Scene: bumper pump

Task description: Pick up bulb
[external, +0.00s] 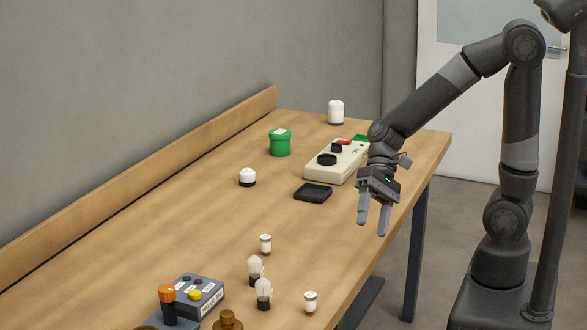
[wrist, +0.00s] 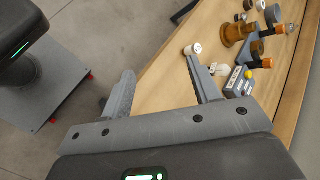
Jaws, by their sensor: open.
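Two small bulb-like pieces with clear rounded tops and dark bases stand upright near the front of the table, one bulb (external: 255,268) just behind the other bulb (external: 264,292). I cannot tell which one the task means. In the wrist view small clear-topped shapes (wrist: 219,69) show right of my right finger, partly hidden by it. My gripper (external: 373,226) is open and empty, pointing down near the table's right edge, well behind and to the right of the bulbs. Its two fingers also show in the wrist view (wrist: 160,72).
Small white-capped jars (external: 265,244) (external: 310,301) stand near the bulbs. A grey button box (external: 200,293) and an orange-topped lever (external: 167,293) are at front left. A black tray (external: 313,193), beige device (external: 338,160) and green pot (external: 280,143) stand farther back. The middle of the table is clear.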

